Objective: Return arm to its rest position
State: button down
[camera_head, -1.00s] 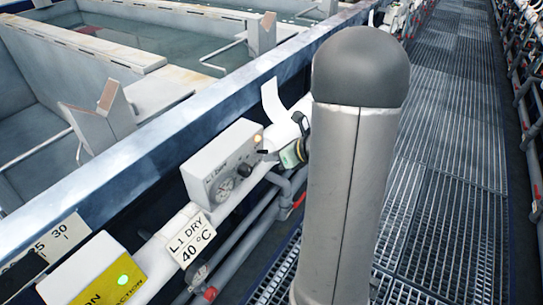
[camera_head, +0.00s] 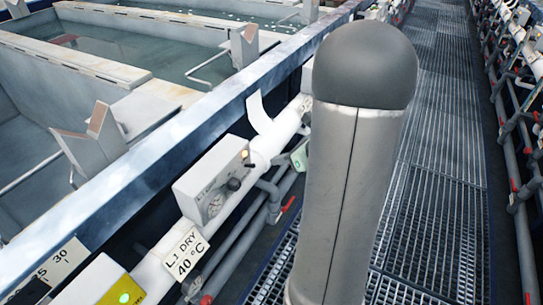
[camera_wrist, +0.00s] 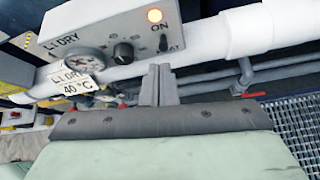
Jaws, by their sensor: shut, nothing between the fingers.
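My gripper (camera_wrist: 158,84) is shut and empty in the wrist view, its two grey fingers together. It points at the lower edge of the grey L1 DRY control box (camera_wrist: 120,35), in front of the white pipe; I cannot tell the exact gap. In the head view my upright grey arm link hides most of the gripper, and only a pale green part of my wrist shows at its left edge. The L1 DRY box also shows in the head view (camera_head: 212,180), left of my arm. Its orange lamp (camera_wrist: 155,15) is lit, beside a toggle marked ON and HEAT.
A white pipe (camera_head: 273,142) runs beside the box, with grey pipes and red-handled valves below. A "L1 DRY 40 °C" label (camera_head: 186,252) hangs on the pipe. Tanks with a blue rim (camera_head: 190,130) lie left. A clear grated walkway (camera_head: 440,130) runs right.

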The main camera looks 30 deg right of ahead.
jog(key=shift+s+d+r, duration=0.1)
jog(key=shift+s+r, duration=0.05)
jog(key=shift+s, duration=0.1)
dwell(0.4)
jog(key=s+a+r+n+g+y, duration=0.1)
jog(key=s+a+n+g, duration=0.15)
jog(key=a+n, duration=0.4)
jog(key=s+a+r+n+g, duration=0.1)
jog(key=s+a+n+g, duration=0.15)
jog(key=a+n, duration=0.4)
jog(key=s+a+n+g+h, duration=0.2)
jog(key=s+a+n+h, duration=0.1)
jog(key=n, duration=0.7)
jog(key=s+a+n+g+h, duration=0.2)
jog(key=s+a+n+h, duration=0.2)
jog(key=s+n, duration=0.4)
jog(key=shift+a+r+n, duration=0.4)
jog(key=shift+a+n, duration=0.25)
jog(key=shift+n, duration=0.25)
